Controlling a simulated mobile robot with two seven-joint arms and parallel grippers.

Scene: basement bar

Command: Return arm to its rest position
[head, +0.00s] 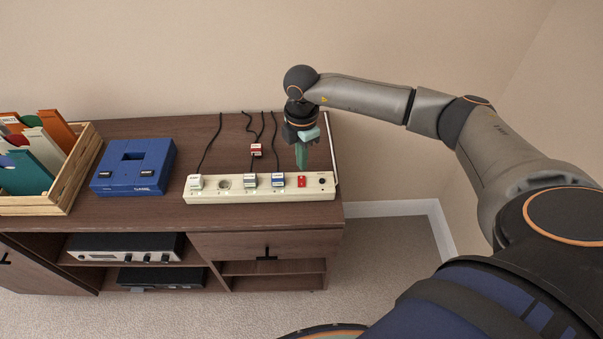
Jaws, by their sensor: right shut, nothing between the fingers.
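My right arm comes in from the right and reaches over the right end of the dark wood cabinet (157,125). My right gripper (301,160) points down, shut and empty, with green fingertips just behind the right part of a white power strip (260,189). Whether it touches the strip or the cabinet top, I cannot tell. The strip has a red switch (302,181) near its right end. Plugs with white, blue and other labels sit in it. A red-labelled plug (256,150) lies loose behind the strip. My left gripper is not in view.
A blue device (134,167) sits left of the strip. A wooden crate (76,180) with upright folders or records stands at the far left. Cables run up behind the strip near the wall. Electronics units (125,247) are on the shelf below. Carpeted floor is free at the right.

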